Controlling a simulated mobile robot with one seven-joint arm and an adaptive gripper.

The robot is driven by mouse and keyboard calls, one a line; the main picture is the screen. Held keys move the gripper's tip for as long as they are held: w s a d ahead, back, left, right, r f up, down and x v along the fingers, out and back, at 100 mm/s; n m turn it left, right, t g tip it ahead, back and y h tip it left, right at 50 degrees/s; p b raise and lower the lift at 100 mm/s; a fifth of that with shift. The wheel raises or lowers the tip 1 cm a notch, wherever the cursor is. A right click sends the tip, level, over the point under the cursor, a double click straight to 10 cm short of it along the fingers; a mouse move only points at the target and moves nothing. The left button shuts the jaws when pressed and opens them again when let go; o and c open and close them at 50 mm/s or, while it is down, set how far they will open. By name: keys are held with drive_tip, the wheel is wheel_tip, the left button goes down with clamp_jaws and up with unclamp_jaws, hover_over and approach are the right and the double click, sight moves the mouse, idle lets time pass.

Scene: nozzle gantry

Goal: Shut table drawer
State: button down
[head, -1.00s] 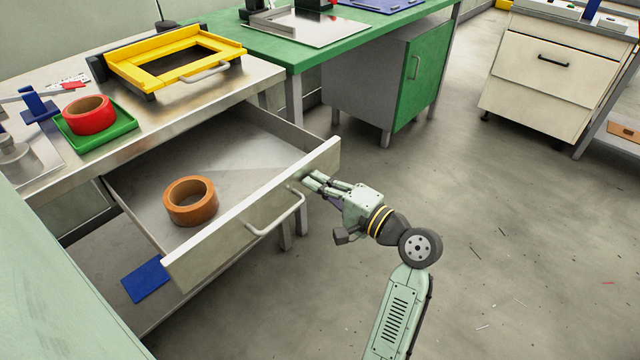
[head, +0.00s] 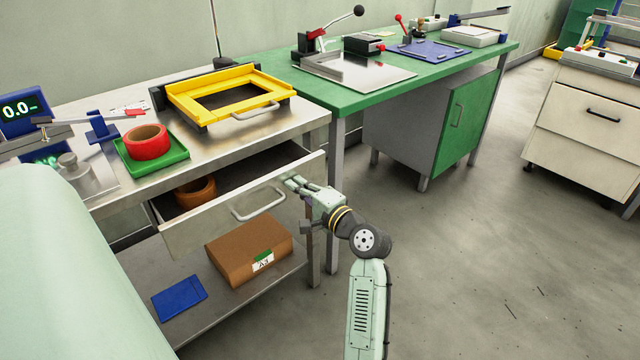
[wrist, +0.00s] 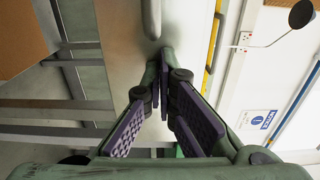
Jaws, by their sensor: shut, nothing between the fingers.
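The table drawer (head: 190,232) is partly open under the steel table (head: 208,148). Its front panel stands out from the table, with a curved bar handle (head: 262,207) on it. An orange-brown tape roll (head: 196,190) lies inside the drawer. My gripper (head: 290,184) is at the right part of the drawer front, to the right of the handle. In the wrist view my gripper (wrist: 164,62) has its fingertips together against or very near the drawer front (wrist: 122,40), with nothing held. The handle (wrist: 152,15) shows at the top there.
A brown box (head: 245,250) and a blue flat item (head: 180,298) lie on the lower shelf under the drawer. A green tray (head: 178,160) with a red tape roll and a yellow frame (head: 270,92) stand on the table. The floor at right is clear.

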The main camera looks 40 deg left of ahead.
drive_tip(key=a, duration=0.7)
drive_tip(key=w+a+b, duration=0.1)
drive_tip(key=a, duration=0.2)
drive_tip(key=shift+a, duration=0.65)
drive_tip(key=shift+r, duration=0.25)
